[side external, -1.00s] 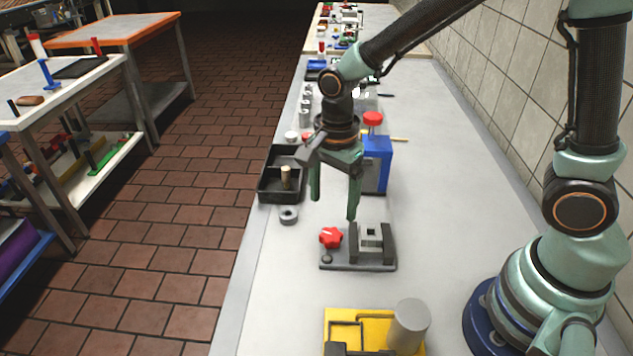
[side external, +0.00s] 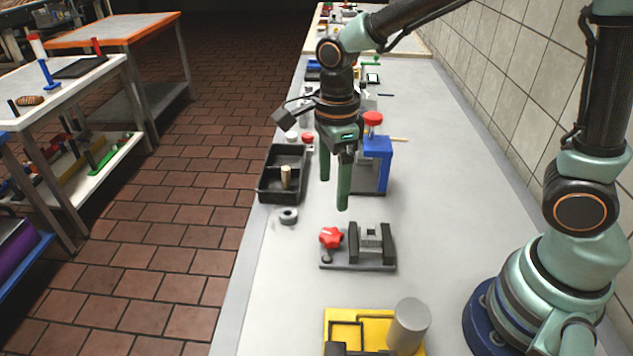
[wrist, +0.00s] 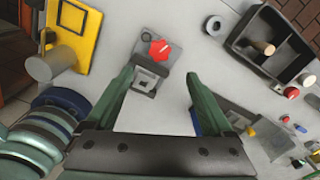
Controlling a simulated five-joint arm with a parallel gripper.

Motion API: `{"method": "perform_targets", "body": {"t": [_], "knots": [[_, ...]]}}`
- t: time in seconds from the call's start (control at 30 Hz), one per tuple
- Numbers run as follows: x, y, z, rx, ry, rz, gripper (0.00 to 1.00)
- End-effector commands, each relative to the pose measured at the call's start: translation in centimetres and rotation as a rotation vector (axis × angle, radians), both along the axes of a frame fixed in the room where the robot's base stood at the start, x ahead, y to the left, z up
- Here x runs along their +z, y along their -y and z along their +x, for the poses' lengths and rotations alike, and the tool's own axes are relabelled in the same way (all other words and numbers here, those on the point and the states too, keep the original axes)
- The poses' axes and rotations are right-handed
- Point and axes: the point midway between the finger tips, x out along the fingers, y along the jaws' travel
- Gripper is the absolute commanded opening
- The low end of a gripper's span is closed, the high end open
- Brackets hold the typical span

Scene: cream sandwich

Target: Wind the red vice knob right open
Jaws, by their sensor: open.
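The red vice knob (side external: 331,237) is a lobed knob at the left of a small grey vice (side external: 358,267) on the bench. A block sits between the vice's dark jaws. In the wrist view the knob (wrist: 159,49) and vice (wrist: 141,47) lie ahead of the fingers. My gripper (side external: 334,195) is open and empty, pointing down behind the vice in the side view, above the bench and apart from the knob. Its two green fingers (wrist: 157,80) are spread wide in the wrist view.
A blue fixture with a red cap (side external: 373,118) is behind my gripper. A yellow fixture (side external: 375,325) and grey cylinder (side external: 409,325) are in front.

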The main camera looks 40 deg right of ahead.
Motion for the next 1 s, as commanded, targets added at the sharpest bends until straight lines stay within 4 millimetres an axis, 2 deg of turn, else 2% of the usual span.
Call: {"method": "perform_targets", "body": {"t": [0.17, 0.4, 0.6, 0.8, 1.0], "knots": [[-2.5, 0.1, -0.2, 0.001, -0.007, -0.001, 0.86], [-7.3, 0.1, -0.2, 0.002, -0.008, -0.002, 0.86], [-10.2, 0.1, -0.1, 0.003, -0.005, -0.002, 0.86], [-11.5, 0.0, -0.1, 0.003, -0.002, 0.000, 0.86], [-11.7, 0.0, 0.0, 0.003, -0.001, -0.001, 0.86]]}}
